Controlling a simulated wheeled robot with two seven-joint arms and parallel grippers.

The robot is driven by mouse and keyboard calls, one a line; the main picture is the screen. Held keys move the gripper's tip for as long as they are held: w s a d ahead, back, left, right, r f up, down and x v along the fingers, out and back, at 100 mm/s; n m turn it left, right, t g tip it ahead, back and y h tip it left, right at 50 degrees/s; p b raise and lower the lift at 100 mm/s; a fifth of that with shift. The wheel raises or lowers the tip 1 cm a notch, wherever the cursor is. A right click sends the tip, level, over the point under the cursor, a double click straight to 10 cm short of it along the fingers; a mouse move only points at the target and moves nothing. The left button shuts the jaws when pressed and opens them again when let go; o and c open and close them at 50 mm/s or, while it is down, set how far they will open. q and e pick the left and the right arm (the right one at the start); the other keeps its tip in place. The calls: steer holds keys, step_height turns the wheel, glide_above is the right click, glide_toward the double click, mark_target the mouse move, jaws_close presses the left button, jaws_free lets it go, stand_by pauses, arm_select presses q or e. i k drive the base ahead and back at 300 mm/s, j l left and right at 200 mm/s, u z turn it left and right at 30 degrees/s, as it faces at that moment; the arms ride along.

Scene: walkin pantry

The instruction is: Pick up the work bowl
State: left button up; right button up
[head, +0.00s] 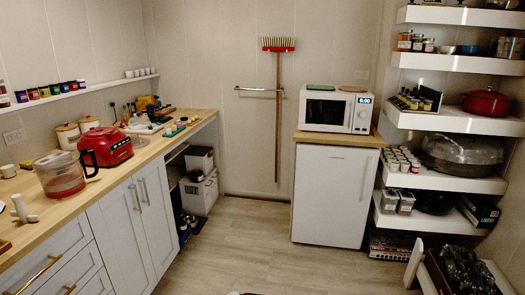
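The work bowl (60,175) is a clear bowl with a reddish lower part and a dark handle on its right side. It stands upright on the wooden counter (62,212) at the left, near the front edge. A red appliance (106,147) sits right behind it and to the right; I cannot tell whether the two touch. Neither of my grippers can be made out in the head view.
A white mortar-like piece (22,210) stands left of the bowl, and canisters (68,135) stand behind it. Cabinets (125,225) lie below the counter. A white fridge (330,195) and loaded shelves (450,120) are at the right. The middle floor (235,245) is clear.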

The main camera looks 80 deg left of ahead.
mark_target(60, 175)
steer(key=u, duration=4.1)
